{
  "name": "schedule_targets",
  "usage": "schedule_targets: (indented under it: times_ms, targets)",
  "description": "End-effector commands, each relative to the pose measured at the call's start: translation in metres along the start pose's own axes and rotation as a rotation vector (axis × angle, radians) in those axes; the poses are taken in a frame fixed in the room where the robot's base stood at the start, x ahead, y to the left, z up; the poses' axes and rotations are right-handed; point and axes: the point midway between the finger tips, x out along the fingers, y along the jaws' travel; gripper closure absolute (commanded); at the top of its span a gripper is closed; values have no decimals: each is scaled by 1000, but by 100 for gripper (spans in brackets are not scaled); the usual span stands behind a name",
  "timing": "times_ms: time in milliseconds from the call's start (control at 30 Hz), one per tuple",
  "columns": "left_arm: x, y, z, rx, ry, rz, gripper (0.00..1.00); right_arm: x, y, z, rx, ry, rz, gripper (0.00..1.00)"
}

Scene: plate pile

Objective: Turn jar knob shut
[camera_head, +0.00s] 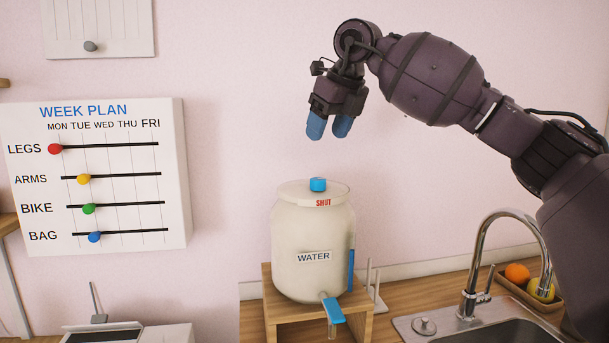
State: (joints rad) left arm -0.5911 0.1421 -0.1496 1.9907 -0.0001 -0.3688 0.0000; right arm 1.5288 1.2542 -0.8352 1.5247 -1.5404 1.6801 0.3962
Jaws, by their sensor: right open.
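A cream water jar (311,235) with a "WATER" label stands on a small wooden stand (297,325). A blue knob (317,184) sits on top of its pale lid, beside the red word "SHUT". A blue-handled tap (332,311) sticks out low at the jar's front. A blue strip (351,270) runs up the jar's right side. My right gripper (329,127), with blue fingertips pointing down, hangs above the knob, clear of it. It is open and nothing shows between the fingers. My left gripper is not in this view.
A sink with a curved metal faucet (476,265) is at the right on the wooden counter. A tray with fruit (517,273) stands behind it. A "WEEK PLAN" board (170,185) hangs at left. The space between gripper and knob is free.

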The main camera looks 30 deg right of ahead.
Motion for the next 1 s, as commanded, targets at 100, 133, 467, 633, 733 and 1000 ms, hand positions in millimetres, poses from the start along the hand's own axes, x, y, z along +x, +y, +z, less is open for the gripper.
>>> schedule_targets:
  times_ms: [100,133,467,633,733,1000]
  targets:
    - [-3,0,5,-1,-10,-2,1,0,-3,-7,18,40,-19,39]
    - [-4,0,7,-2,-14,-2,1,1,-3,-8,22,45,-20,39]
    - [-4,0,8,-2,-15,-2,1,41,-3,-9,27,45,-17,39]
    - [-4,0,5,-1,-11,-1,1,70,-3,-10,27,45,-16,39]
    - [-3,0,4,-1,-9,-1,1,84,-4,-11,26,44,-17,39]
    - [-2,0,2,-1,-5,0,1,106,-4,-11,26,42,-15,39]
